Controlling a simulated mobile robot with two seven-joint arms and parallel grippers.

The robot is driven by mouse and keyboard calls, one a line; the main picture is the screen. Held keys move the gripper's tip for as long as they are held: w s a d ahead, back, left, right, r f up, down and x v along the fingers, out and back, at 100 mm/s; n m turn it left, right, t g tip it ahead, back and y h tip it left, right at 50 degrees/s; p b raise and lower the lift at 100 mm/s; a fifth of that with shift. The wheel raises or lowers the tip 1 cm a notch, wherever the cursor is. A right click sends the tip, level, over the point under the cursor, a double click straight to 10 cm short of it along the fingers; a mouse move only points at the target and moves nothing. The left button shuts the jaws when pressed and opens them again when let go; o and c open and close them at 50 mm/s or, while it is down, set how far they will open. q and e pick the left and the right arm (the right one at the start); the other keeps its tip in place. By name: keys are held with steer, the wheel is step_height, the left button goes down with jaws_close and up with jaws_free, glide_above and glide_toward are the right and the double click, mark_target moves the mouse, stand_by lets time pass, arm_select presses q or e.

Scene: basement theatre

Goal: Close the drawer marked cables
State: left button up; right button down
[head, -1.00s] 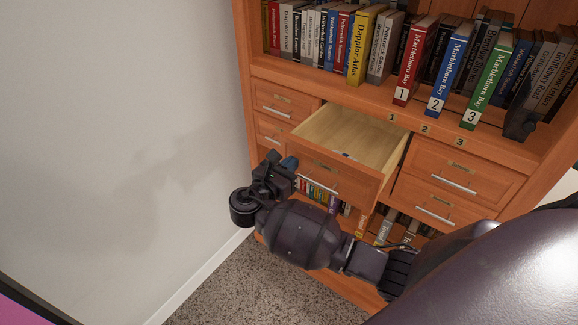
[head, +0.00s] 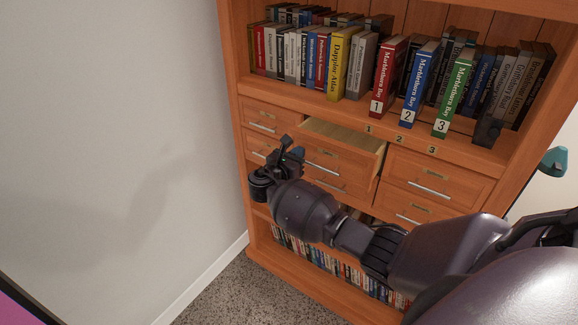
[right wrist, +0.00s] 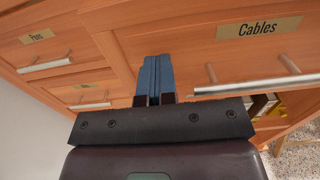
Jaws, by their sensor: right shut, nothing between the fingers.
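The drawer marked Cables (head: 357,168) is the top middle drawer of the wooden bookcase and stands partly open, its pale inside (head: 345,134) showing from above. Its label (right wrist: 258,28) and bar handle (right wrist: 262,86) show in the right wrist view. My right gripper (head: 297,153) is at the left end of this drawer's front. Its blue fingers (right wrist: 155,77) are together and empty, overlapping the drawer's left edge in the wrist view; I cannot tell whether they touch it. My left gripper is not in view.
A drawer marked Pens (right wrist: 38,37) is shut at the left, and the right-hand drawers (head: 437,178) are shut. Books, including a red volume (head: 389,75), fill the shelf above. A white wall (head: 110,150) is on the left. Carpet (head: 235,290) lies below.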

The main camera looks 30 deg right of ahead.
steer(key=x, duration=0.8)
steer(key=shift+w+b, duration=0.15)
steer(key=shift+b, duration=0.15)
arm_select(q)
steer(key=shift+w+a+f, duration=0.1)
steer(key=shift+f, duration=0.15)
arm_select(e)
steer(key=shift+d+r, duration=0.1)
steer(key=shift+d, duration=0.05)
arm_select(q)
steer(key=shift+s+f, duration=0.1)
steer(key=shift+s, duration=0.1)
arm_select(e)
steer(key=shift+d+r, duration=0.1)
steer(key=shift+r, duration=0.05)
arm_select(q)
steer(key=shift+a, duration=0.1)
